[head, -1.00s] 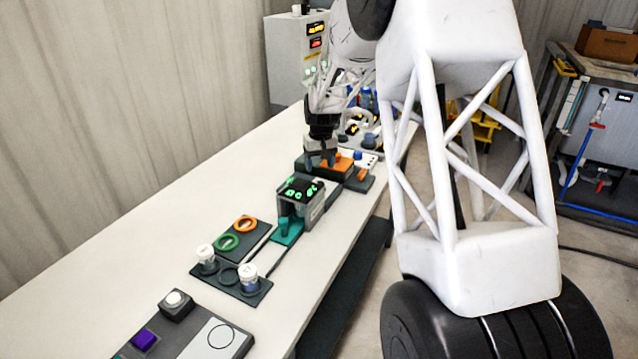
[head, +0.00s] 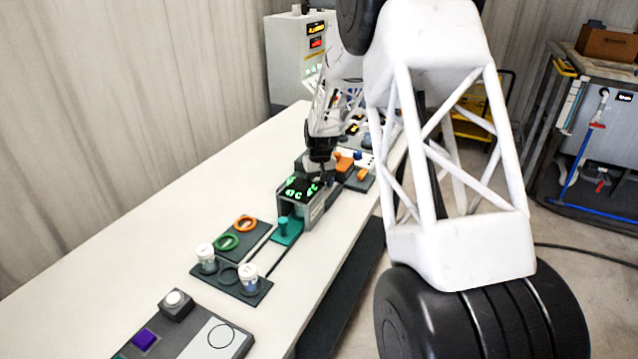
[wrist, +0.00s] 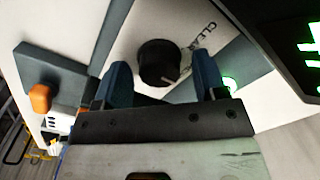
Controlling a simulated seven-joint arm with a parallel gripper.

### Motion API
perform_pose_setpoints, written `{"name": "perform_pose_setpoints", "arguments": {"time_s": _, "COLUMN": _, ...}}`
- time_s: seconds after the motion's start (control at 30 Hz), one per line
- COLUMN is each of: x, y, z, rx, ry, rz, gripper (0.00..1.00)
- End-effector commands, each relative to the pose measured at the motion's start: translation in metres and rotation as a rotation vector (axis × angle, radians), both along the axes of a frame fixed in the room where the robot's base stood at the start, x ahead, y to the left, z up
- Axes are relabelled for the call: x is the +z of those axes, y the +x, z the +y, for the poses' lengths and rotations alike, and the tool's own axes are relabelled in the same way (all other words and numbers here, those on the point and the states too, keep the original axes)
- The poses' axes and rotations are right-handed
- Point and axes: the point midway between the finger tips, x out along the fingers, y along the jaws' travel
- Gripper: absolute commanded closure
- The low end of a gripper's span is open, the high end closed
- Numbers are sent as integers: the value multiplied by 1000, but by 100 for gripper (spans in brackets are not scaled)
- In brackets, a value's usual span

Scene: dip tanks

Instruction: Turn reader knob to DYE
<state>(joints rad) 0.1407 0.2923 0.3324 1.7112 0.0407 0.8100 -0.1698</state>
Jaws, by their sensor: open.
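My gripper (wrist: 158,82) is open, with one blue-grey finger on each side of the knob in the picture. I cannot tell whether either finger touches it. In the head view my gripper (head: 322,178) is low behind the grey reader (head: 318,208) with green lit digits, and the knob is hidden there.
A dark display with green digits (wrist: 308,45) stands close at the right of the wrist view. An orange handle (wrist: 40,98) is at the left. A teal block (head: 287,232), orange and green rings, and two capped jars stand nearer on the bench (head: 130,235).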

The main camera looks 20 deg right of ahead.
Motion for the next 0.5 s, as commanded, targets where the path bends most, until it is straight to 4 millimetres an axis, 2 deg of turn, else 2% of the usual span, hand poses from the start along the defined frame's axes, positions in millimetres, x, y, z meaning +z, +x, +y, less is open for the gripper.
{"name": "perform_pose_setpoints", "arguments": {"time_s": 0.13, "x": 0, "y": 0, "z": 0, "rx": 0, "ry": 0, "rz": 0, "gripper": 35}}
{"name": "perform_pose_setpoints", "arguments": {"time_s": 0.17, "x": 0, "y": 0, "z": 0, "rx": 0, "ry": 0, "rz": 0, "gripper": 38}}
{"name": "perform_pose_setpoints", "arguments": {"time_s": 0.4, "x": 0, "y": 0, "z": 0, "rx": 0, "ry": 0, "rz": 0, "gripper": 75}}
{"name": "perform_pose_setpoints", "arguments": {"time_s": 0.47, "x": 0, "y": 0, "z": 0, "rx": 0, "ry": 0, "rz": 0, "gripper": 84}}
{"name": "perform_pose_setpoints", "arguments": {"time_s": 0.5, "x": 0, "y": 0, "z": 0, "rx": 0, "ry": 0, "rz": 0, "gripper": 84}}
